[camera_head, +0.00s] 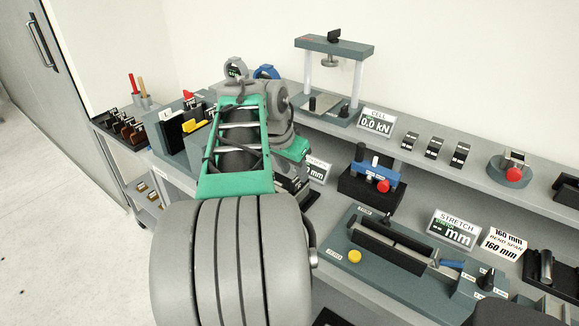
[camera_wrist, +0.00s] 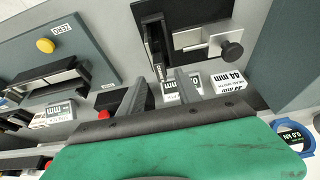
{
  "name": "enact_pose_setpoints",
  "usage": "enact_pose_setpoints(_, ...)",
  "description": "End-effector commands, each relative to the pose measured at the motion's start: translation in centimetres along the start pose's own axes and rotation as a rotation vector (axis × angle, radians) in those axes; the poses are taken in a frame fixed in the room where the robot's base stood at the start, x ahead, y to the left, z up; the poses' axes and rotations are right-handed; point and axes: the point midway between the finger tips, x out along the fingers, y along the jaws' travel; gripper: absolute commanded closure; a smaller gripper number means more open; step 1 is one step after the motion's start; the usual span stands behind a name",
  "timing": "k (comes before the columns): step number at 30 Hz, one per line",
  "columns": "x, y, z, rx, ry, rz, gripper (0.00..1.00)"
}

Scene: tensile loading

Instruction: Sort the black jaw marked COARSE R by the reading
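In the wrist view, my gripper (camera_wrist: 164,80) has its two grey fingers apart with a gap between them. A narrow upright black piece (camera_wrist: 155,55) with a pale strip along its edge stands at the fingertips, by a black-based fixture (camera_wrist: 187,12) with a metal plate and a dark knob. I cannot read a COARSE R mark on it, nor tell that it is the jaw. Small white reading cards marked mm (camera_wrist: 228,83) stand beside the fixture, upside down in this view. In the head view my arm hides the gripper and most of this spot.
In the head view, a black rack of small pieces (camera_head: 124,130) stands at the far left. A grey press frame (camera_head: 335,45) and a CELL 0.0 kN sign (camera_head: 376,122) stand at the back. The stretch device (camera_head: 402,262) with a yellow button lies at the front right.

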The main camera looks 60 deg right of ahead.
Motion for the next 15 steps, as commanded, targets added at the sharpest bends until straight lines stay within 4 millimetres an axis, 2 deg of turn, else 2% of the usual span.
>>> enact_pose_setpoints(3,2.4,0.1,0.1,-0.001,-0.003,0.003,0.60)
enact_pose_setpoints(6,3.8,0.1,0.1,-0.001,-0.002,0.002,0.60)
enact_pose_setpoints(10,4.7,-0.1,0.1,-0.003,-0.001,-0.001,0.60)
enact_pose_setpoints(15,4.8,-0.1,0.1,-0.004,0.000,-0.002,0.60)
